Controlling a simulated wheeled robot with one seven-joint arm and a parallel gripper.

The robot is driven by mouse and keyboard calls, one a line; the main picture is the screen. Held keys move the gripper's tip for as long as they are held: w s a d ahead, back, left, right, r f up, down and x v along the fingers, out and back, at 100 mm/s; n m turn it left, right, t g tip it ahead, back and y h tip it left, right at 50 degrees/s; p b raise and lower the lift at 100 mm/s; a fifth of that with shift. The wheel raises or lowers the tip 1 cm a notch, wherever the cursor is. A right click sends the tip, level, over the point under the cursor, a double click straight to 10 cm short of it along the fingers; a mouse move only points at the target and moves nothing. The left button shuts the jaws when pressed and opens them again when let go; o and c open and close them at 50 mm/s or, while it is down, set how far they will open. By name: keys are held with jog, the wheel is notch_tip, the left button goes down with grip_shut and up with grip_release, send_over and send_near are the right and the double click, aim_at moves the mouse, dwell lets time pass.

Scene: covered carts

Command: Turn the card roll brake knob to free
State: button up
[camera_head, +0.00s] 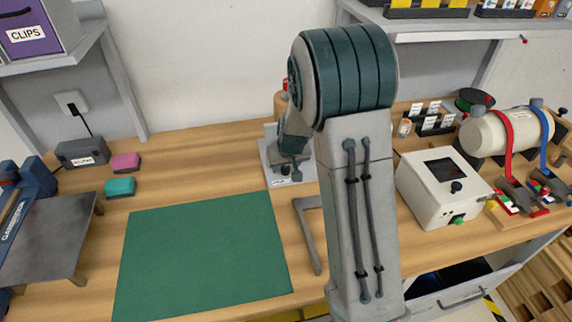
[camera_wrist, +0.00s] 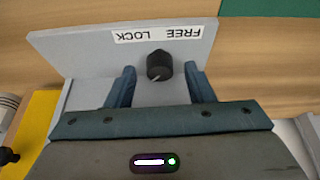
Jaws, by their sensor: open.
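In the wrist view a small black brake knob (camera_wrist: 159,62) with a pale pointer line sits on a light grey plate (camera_wrist: 85,50). A white label (camera_wrist: 155,34) reading FREE and LOCK appears upside down beside it. My gripper (camera_wrist: 161,72) is open, with one blue-grey finger on each side of the knob. Gaps show between the knob and both fingers; the height between them is hard to judge. In the head view the grey stand (camera_head: 271,160) is on the bench, partly behind my arm.
A green mat (camera_head: 205,255) lies flat at the front left of the stand. A grey angled frame (camera_head: 307,235) lies near my arm. A white box with a dial (camera_head: 430,205) stands at the right. Pink (camera_head: 125,161) and teal (camera_head: 120,187) blocks lie at the left.

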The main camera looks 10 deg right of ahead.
jog(key=c, duration=1)
